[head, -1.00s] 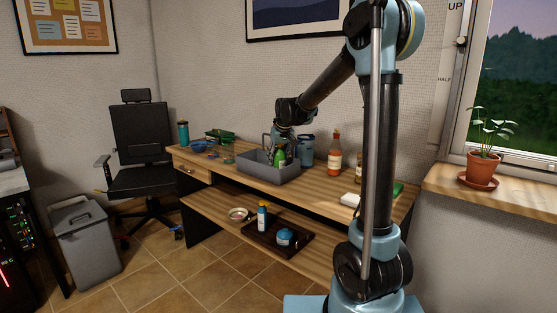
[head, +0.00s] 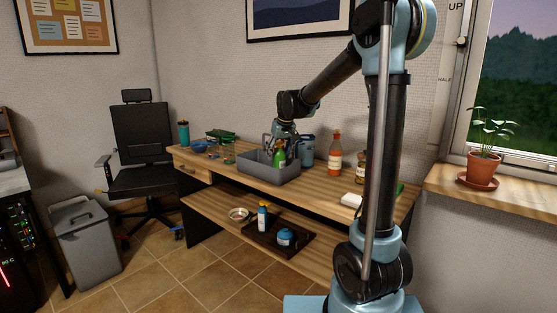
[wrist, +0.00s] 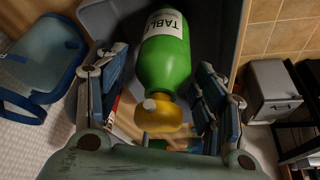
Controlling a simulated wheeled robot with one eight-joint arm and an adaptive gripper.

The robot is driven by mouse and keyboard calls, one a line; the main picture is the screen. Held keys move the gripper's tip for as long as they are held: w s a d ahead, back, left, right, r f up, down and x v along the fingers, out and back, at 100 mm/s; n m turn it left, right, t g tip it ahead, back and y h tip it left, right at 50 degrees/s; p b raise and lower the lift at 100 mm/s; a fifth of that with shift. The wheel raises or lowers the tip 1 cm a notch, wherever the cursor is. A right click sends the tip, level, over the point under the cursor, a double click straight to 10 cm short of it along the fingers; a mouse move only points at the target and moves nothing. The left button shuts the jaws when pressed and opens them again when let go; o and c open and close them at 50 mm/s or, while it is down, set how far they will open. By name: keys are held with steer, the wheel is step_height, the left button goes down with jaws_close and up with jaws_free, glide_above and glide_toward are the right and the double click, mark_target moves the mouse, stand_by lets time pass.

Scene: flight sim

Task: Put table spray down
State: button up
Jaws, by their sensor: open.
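The table spray (head: 280,156) is a green bottle standing in the grey caddy (head: 262,173) on the desk. In the wrist view the table spray (wrist: 165,60) shows a white label with partly visible "TABLE" lettering and a yellow top. My gripper (head: 284,136) is above the caddy, over the bottle. In the wrist view my gripper's (wrist: 158,85) fingers are open, one on each side of the bottle, with gaps visible. The bottle's base is hidden in the head view by the caddy wall.
A blue container (head: 307,150), a sauce bottle (head: 335,158) and a brown jar (head: 360,168) stand right of the caddy. Blue bowls and a teal bottle (head: 183,133) are at the left end. The lower shelf holds a dark tray (head: 262,240) with a spray bottle and jar.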

steer(key=v, duration=0.9)
steer(key=shift+d, duration=0.1)
